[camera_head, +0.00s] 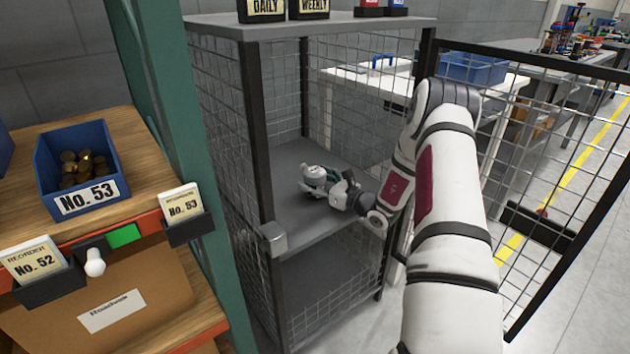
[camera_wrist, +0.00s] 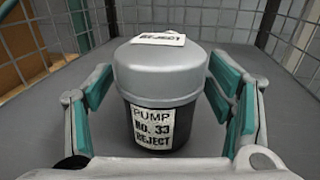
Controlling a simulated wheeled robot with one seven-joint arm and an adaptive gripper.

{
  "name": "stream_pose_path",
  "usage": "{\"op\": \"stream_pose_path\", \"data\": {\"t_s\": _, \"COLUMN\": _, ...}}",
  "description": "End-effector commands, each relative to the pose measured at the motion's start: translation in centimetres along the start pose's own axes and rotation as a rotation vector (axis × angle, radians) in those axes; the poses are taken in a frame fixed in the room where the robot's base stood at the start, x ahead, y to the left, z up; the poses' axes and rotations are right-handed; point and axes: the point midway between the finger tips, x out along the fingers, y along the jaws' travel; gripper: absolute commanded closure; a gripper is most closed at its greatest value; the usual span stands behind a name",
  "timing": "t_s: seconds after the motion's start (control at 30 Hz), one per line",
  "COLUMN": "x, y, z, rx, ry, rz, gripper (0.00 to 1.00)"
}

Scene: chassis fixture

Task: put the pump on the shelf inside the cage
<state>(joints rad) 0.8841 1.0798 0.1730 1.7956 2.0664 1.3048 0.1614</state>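The pump (camera_head: 314,176) is a grey-lidded, dark canister inside the cage. In the wrist view the pump (camera_wrist: 160,85) stands upright on the grey shelf (camera_head: 292,222), with a "PUMP No. 33 REJECT" label on its front and a tag on its lid. My gripper (camera_head: 328,188) reaches in through the open front of the cage. In the wrist view my gripper (camera_wrist: 166,82) has its teal-padded fingers spread on both sides of the pump, with small gaps visible lower down. The pump's underside and back are hidden.
The wire cage (camera_head: 222,110) has dark posts and a grey top (camera_head: 330,25) carrying sign holders. Its mesh door (camera_head: 560,165) stands open at right, beside my arm. A green post (camera_head: 165,120) and a rack with a blue bin (camera_head: 75,165) are at left.

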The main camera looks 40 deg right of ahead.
Motion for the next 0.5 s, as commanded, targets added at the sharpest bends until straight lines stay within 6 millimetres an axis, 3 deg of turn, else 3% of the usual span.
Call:
{"op": "stream_pose_path", "data": {"t_s": 0.3, "x": 0.0, "y": 0.0, "z": 0.5, "rx": 0.0, "ry": 0.0, "rz": 0.0, "gripper": 0.26}}
{"op": "stream_pose_path", "data": {"t_s": 0.5, "x": -3.4, "y": -0.1, "z": 0.4, "rx": 0.003, "ry": 0.002, "rz": -0.004, "gripper": 0.26}}
